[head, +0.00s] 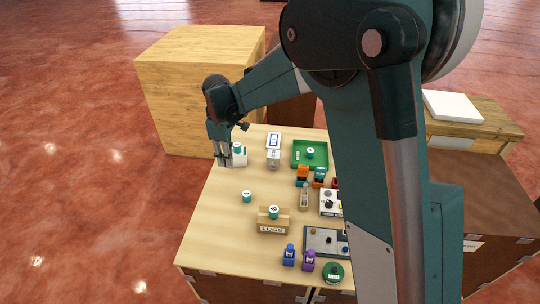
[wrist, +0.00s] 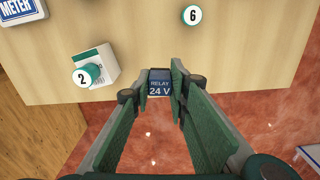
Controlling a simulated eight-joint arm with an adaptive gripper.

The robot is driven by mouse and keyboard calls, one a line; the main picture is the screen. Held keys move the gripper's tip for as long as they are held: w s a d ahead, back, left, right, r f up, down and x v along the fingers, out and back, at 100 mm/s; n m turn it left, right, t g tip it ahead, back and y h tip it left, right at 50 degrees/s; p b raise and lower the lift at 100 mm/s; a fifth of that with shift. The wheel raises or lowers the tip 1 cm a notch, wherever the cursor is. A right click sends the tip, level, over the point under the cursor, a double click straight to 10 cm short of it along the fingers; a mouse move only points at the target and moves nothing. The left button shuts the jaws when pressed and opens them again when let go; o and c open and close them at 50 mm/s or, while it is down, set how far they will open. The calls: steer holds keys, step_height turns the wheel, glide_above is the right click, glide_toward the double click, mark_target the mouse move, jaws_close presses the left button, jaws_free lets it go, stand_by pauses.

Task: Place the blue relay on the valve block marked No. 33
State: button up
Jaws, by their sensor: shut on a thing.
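My gripper (wrist: 160,82) is shut on the blue relay (wrist: 160,88), labelled "RELAY 24 V", which sits between the fingertips in the wrist view. In the head view my gripper (head: 225,160) is at the far left edge of the table, beside a white box with a teal cap. The relay cannot be made out there. I cannot read No. 33 on anything. Small coloured blocks, orange (head: 303,173), teal (head: 319,176), blue (head: 290,255) and purple (head: 309,260), stand on the table, their markings too small to read.
The white box (wrist: 101,63) has a teal cap marked 2 (wrist: 86,75). Another cap is marked 6 (wrist: 192,15). A meter (head: 273,146), green tray (head: 296,164) and LUGS box (head: 273,226) stand on the table. The table's left front (head: 215,235) is clear. My arm hides the right side.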

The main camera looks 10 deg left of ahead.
step_height(320, 180, up, 6)
steer(key=n, duration=0.1)
glide_above(274, 154)
steer(key=shift+w+r, duration=0.1)
steer(key=shift+w, duration=0.05)
steer(key=shift+a+f, duration=0.1)
steer(key=shift+f, duration=3.05)
steer(key=shift+f, duration=1.9)
steer(key=shift+f, duration=0.15)
steer(key=o, duration=0.8)
